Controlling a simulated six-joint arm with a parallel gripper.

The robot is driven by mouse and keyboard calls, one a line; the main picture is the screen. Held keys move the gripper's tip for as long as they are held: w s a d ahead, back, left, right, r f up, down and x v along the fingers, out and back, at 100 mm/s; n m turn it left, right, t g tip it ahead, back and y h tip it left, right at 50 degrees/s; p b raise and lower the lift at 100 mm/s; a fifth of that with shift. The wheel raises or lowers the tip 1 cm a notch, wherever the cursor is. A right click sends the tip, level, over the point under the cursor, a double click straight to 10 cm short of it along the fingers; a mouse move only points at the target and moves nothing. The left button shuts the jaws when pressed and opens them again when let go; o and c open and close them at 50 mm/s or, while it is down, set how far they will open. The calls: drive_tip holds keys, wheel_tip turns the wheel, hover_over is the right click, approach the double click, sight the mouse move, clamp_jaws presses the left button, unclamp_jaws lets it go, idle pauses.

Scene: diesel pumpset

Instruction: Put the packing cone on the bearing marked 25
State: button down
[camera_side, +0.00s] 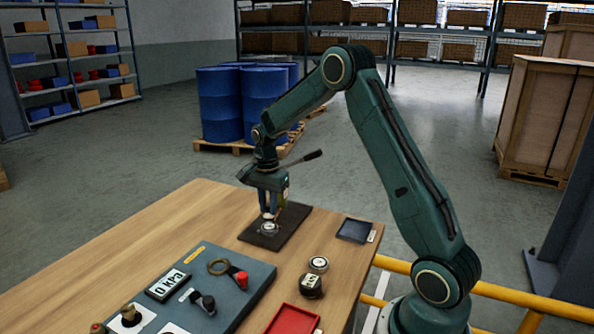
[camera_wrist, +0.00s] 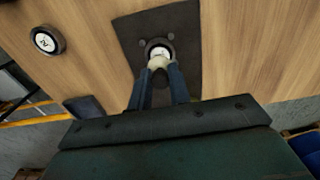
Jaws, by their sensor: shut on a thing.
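My gripper (camera_side: 268,214) is shut on a small cream-coloured piece, apparently the packing cone (camera_wrist: 158,62), seen between the blue fingers in the wrist view. It is above or at the near edge of a round bearing with a white face (camera_wrist: 161,46) on the dark mat. That bearing also shows in the side view (camera_side: 269,228). I cannot tell whether the cone touches it, and its marking is not readable. Another round dark piece with a white marked face (camera_wrist: 47,40) lies on the bare wood; its mark is unclear.
The dark mat (camera_side: 290,232) lies on the wooden table. A dark square tray (camera_side: 355,230) is to its right. A round pale-faced piece (camera_side: 318,264) and a black piece (camera_side: 311,285) stand nearer. A control panel (camera_side: 238,262) and red tray (camera_side: 292,320) fill the front.

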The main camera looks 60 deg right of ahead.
sight(268, 208)
drive_tip(key=shift+f, duration=1.65)
drive_tip(key=shift+f, duration=0.15)
drive_tip(key=c, duration=1.3)
unclamp_jaws()
wheel_tip(268, 208, up, 12)
drive_tip(key=shift+r, duration=0.2)
drive_tip(key=shift+a, duration=0.1)
